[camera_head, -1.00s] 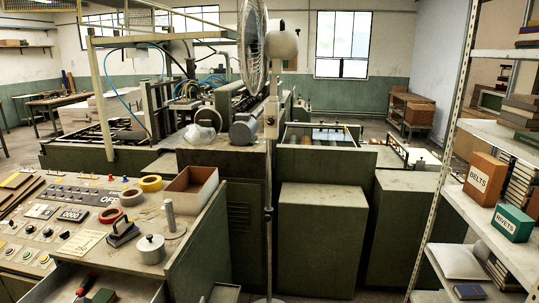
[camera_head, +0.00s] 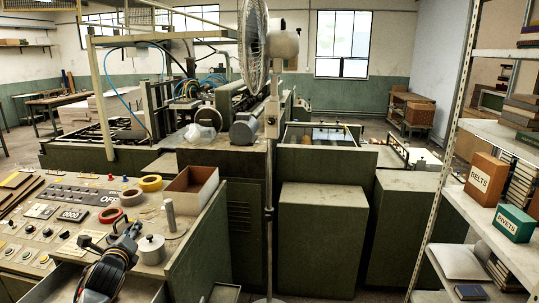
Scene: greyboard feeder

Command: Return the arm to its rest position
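My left gripper (camera_head: 116,243) has its dark wrist and arm coming up from the bottom left, over the open drawer and the near edge of the console. Its fingers are small and partly hidden, so I cannot tell whether they are open or shut. It covers the spot where a blue-handled block stood on the console top, and most of the drawer's contents. My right gripper is out of view.
The console carries a lidded pot (camera_head: 151,250), a metal post (camera_head: 170,214), tape rolls (camera_head: 150,183) and an open box (camera_head: 193,185). A fan stand (camera_head: 269,200) rises right of it. A shelf (camera_head: 487,222) with boxes stands at right.

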